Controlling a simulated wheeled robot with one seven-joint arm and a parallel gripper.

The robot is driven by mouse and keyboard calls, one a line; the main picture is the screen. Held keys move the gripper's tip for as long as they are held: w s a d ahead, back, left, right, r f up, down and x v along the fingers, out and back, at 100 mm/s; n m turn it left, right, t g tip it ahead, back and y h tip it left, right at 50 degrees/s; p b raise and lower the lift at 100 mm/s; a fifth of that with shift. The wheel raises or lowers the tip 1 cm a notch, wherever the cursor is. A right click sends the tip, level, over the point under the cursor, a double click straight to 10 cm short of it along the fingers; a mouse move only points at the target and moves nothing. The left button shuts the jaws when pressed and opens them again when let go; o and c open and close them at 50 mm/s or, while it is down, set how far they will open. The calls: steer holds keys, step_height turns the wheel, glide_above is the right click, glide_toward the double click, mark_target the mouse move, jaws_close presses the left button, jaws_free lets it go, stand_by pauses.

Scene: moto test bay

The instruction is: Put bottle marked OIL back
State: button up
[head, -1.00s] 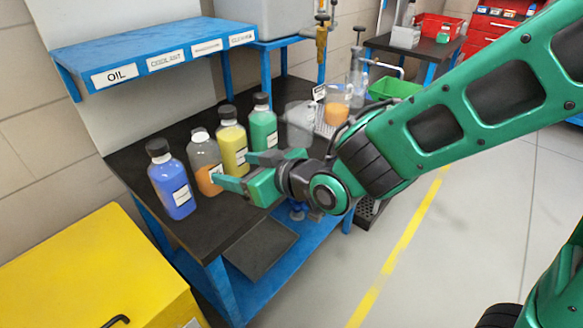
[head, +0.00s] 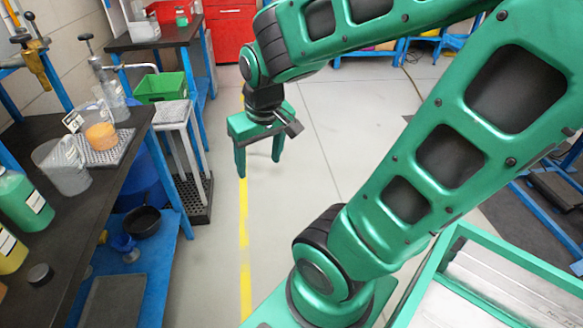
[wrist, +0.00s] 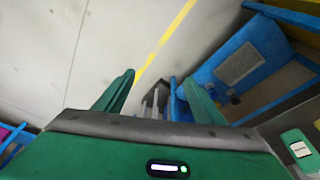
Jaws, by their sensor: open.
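A green bottle (head: 24,202) with a white label stands on the dark bench top (head: 85,212) at the left edge of the head view. A yellow bottle (head: 10,250) is cut off by the same edge. Their labels are too small to read, so I cannot tell which bottle is marked OIL. The labelled shelf is out of view. My gripper (head: 258,163) is open and empty, pointing down over the floor, right of the bench and apart from the bottles. In the wrist view, nothing is between its fingers (wrist: 160,78).
A clear jug (head: 62,168) and a beaker of orange liquid (head: 101,137) stand on the bench. A dark round cap-like thing (head: 40,274) is near the bottles. A green bin (head: 161,87) is behind. Open floor (head: 330,130) lies to the right.

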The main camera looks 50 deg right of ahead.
steer(key=s+d+r+m+g+y, duration=0.1)
steer(key=s+d+m+g, duration=0.1)
steer(key=s, duration=0.9)
steer(key=shift+d+m+g, duration=0.3)
steer(key=shift+d+m, duration=0.45)
steer(key=shift+m, duration=0.15)
steer(key=shift+r, duration=0.1)
steer(key=shift+w+f, duration=0.25)
steer(key=shift+w, duration=0.35)
